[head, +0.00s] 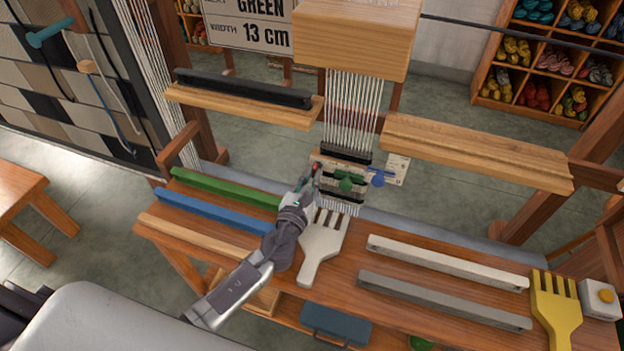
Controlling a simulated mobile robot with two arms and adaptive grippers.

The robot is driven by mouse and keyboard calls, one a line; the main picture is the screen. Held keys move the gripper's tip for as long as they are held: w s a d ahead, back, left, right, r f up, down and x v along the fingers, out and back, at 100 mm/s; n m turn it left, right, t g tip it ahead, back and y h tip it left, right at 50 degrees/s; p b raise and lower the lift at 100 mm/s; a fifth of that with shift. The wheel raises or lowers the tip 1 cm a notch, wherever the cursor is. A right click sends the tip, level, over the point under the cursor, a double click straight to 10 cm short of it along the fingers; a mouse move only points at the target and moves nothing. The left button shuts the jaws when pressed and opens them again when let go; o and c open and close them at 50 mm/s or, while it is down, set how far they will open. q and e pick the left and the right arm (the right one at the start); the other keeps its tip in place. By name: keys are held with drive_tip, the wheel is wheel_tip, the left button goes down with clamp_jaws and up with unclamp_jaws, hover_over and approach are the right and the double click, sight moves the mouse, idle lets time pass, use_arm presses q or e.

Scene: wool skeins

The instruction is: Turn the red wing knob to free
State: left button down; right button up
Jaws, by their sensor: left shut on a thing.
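The red wing knob (317,167) is at the left of a small panel in the middle of the loom, mostly hidden by my left gripper. My left gripper (312,177) reaches up to it from the front and is shut on it. The knob's exact angle is too small and covered to tell. My right gripper is not in view.
A pale fork-shaped beater (318,252) lies just right of my left forearm. Green (225,188) and blue (212,211) bars lie left. Light (447,262) and grey (443,301) bars, a yellow fork (556,312) and a button box (599,299) lie right. White threads (352,112) hang above.

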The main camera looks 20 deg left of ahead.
use_arm(q)
drive_tip(key=shift+f+n, duration=0.1)
drive_tip(key=shift+n, duration=0.5)
drive_tip(key=c, duration=1.2)
unclamp_jaws()
drive_tip(key=shift+c, duration=0.2)
drive_tip(key=shift+s, duration=0.1)
drive_tip(key=s, duration=1.2)
drive_tip(key=shift+a, duration=0.2)
